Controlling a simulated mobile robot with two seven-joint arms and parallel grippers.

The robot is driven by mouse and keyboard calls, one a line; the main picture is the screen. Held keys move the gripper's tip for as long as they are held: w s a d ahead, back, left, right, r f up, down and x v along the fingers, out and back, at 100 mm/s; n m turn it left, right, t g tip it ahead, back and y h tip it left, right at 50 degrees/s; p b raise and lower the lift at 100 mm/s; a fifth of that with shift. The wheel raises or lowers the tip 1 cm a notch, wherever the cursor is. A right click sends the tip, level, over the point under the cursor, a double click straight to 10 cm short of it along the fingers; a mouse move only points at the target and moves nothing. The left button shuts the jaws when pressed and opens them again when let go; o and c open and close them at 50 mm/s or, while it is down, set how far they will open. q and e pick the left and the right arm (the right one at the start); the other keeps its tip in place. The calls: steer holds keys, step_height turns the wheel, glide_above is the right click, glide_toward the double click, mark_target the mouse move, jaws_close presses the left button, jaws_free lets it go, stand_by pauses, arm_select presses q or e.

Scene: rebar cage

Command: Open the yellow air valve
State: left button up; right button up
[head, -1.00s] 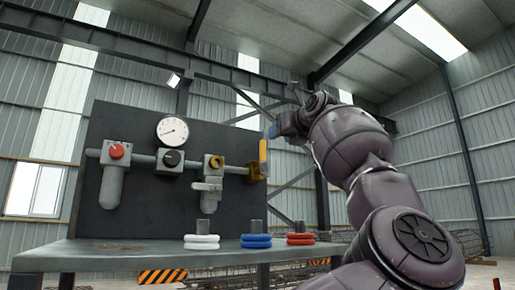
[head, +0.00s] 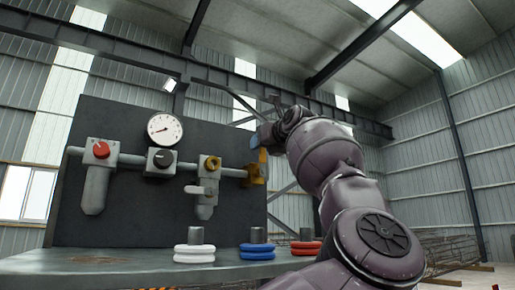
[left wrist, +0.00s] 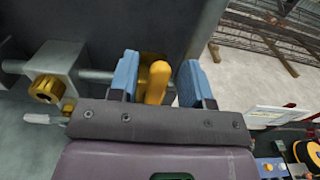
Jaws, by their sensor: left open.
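The yellow air valve (head: 255,174) sits at the right end of the pipe on the dark panel. Its lever stands roughly upright in the head view, partly hidden by my gripper. In the left wrist view the yellow lever (left wrist: 157,83) stands between the two blue fingers. My left gripper (left wrist: 159,70) is open around the lever, with a clear gap on the right finger's side and the left finger closer. In the head view my left gripper (head: 262,143) shows small, at the valve. Whether a finger touches the lever, I cannot tell. My right gripper is not in view.
Along the pipe are a red knob (head: 101,149), a pressure gauge (head: 165,130), a black knob (head: 164,158) and a yellow knob (head: 212,163). White (head: 194,254), blue (head: 257,252) and red (head: 306,248) coiled rings sit on the bench below. Rebar lies behind.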

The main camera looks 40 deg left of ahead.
arm_select(q)
steer(key=shift+w+a, duration=0.2)
steer(key=shift+a, duration=0.35)
steer(key=shift+s+d, duration=0.1)
steer(key=shift+d, duration=0.05)
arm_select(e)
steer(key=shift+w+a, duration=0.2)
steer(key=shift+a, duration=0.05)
arm_select(q)
steer(key=shift+c, duration=0.2)
jaws_close()
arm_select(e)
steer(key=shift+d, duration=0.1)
arm_select(q)
steer(key=shift+s, duration=0.1)
